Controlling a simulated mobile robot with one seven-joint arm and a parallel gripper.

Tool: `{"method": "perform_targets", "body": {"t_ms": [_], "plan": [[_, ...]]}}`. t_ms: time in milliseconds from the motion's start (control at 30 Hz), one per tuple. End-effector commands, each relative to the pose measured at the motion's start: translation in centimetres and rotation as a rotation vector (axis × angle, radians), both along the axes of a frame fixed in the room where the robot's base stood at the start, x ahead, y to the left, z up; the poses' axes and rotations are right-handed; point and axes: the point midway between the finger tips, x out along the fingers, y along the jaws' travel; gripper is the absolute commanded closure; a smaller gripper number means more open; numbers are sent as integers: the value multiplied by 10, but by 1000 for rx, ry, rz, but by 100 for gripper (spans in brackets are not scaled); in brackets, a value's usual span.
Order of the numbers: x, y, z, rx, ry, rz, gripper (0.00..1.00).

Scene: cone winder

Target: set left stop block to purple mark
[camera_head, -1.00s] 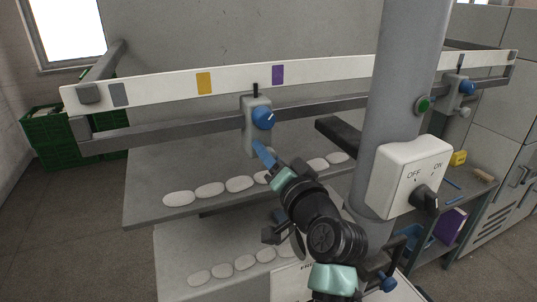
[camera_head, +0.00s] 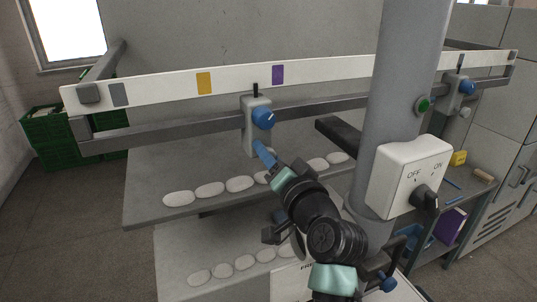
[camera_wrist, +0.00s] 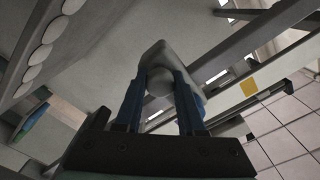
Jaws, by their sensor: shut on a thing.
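The left stop block (camera_head: 250,137) is a grey block on the lower rail, with a blue knob (camera_head: 263,118) and a black pointer (camera_head: 255,90) on top. The pointer stands left of the purple mark (camera_head: 278,75) and right of the yellow mark (camera_head: 204,83) on the white scale strip. My gripper (camera_head: 261,149) reaches the block's lower end from below. In the wrist view its blue fingers (camera_wrist: 159,83) are on either side of the block's grey lower part (camera_wrist: 153,57), shut on it. The exact contact is partly hidden in the head view.
A second stop block (camera_head: 455,96) with a blue knob sits far right on the rail. A grey column (camera_head: 408,60) with an OFF/ON switch box (camera_head: 400,172) stands right of my arm. White oval pieces (camera_head: 209,189) line the shelf below. The rail beside the left block is clear.

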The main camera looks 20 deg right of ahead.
Motion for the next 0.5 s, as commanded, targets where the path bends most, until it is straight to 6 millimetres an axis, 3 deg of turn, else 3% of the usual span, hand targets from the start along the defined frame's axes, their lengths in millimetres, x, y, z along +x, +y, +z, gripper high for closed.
{"method": "perform_targets", "body": {"t_ms": [167,400,500], "plan": [[0,-6,-2,1,0,-3,100],[1,-42,-2,0,-2,-5,100],[1,-47,-1,-1,-1,-2,100]]}}
